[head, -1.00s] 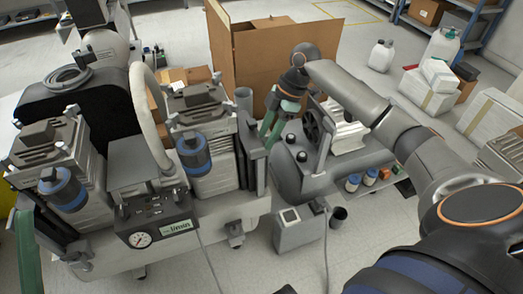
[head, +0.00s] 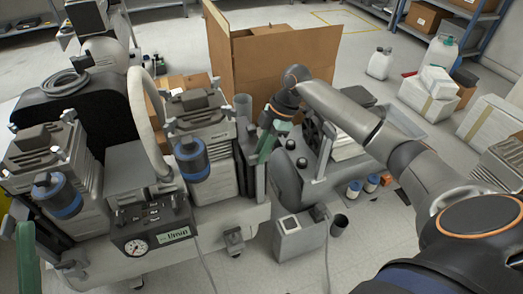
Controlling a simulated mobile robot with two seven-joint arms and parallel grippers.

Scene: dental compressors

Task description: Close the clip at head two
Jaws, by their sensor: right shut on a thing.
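The compressor unit has two grey finned heads, a left one (head: 45,150) and a right one (head: 203,112). Each carries a dark canister with a blue band, the left canister (head: 57,195) and the right canister (head: 192,158). I cannot make out a clip or which head is number two. My right gripper (head: 266,150), with green fingers, points down just right of the right head, beside dark upright plates. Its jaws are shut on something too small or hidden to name. A green bar (head: 28,262) at the lower left may be part of my left gripper; its jaws cannot be read.
A gauge panel (head: 152,236) sits at the unit's front. A second grey machine with a dark wheel (head: 312,135) stands close to my right gripper. A grey box (head: 298,238) is on the floor. A cardboard box (head: 270,70) stands behind.

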